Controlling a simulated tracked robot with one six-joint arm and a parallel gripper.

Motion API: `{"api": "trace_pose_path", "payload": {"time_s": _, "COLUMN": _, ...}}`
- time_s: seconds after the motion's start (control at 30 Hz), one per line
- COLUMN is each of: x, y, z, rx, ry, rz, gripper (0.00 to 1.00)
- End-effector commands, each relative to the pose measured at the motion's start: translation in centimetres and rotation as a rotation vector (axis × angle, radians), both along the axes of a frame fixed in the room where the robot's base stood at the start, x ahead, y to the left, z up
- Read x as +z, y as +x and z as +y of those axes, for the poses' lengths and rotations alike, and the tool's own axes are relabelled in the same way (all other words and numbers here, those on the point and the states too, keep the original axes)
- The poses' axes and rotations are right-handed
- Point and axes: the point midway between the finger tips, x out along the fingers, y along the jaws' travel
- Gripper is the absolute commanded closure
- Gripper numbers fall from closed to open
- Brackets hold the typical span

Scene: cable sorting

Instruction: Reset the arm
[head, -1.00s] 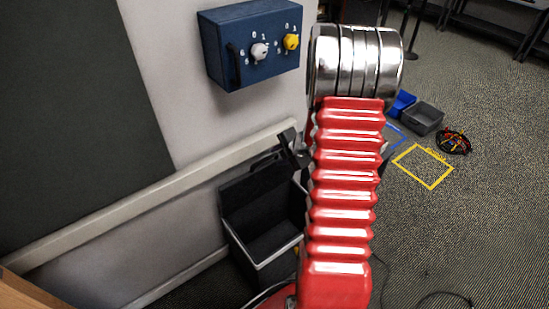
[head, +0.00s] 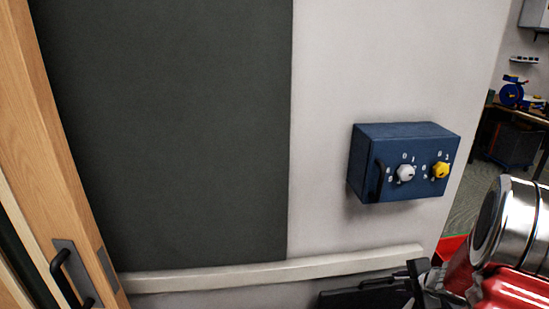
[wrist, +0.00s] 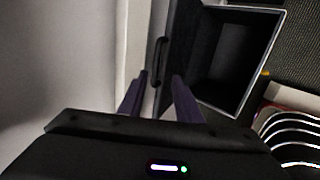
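My gripper (wrist: 160,75) shows in the wrist view with its two dark purple fingers apart and nothing between them. It points toward a dark handle (wrist: 158,62) beside an open black bin (wrist: 270,80); I cannot tell the distance. In the head view, my red and chrome arm fills the lower right corner. Dark parts of my gripper (head: 418,278) show just left of it, in front of the wall's lower edge, with the fingers not clear.
A blue control box (head: 403,143) with a white knob (head: 405,173) and a yellow knob (head: 441,170) is on the wall above my gripper. A pale rail (head: 270,275) runs below it. A wooden door (head: 50,150) with a black handle stands at the left.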

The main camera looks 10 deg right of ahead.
Motion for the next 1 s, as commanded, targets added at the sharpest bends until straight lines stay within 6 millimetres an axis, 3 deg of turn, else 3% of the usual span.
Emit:
{"api": "trace_pose_path", "payload": {"time_s": 0.17, "x": 0.1, "y": 0.1, "z": 0.2, "rx": 0.091, "ry": -0.067, "rz": -0.001, "gripper": 0.69}}
{"api": "trace_pose_path", "payload": {"time_s": 0.37, "x": -0.2, "y": -0.2, "z": 1.6, "rx": 0.369, "ry": -0.233, "rz": 0.007, "gripper": 0.69}}
{"api": "trace_pose_path", "payload": {"time_s": 0.67, "x": -0.5, "y": -2.1, "z": 5.2, "rx": 0.899, "ry": -0.514, "rz": 0.004, "gripper": 0.69}}
{"api": "trace_pose_path", "payload": {"time_s": 1.0, "x": 2.5, "y": -4.4, "z": 11.0, "rx": 1.583, "ry": -0.895, "rz": -0.085, "gripper": 0.69}}
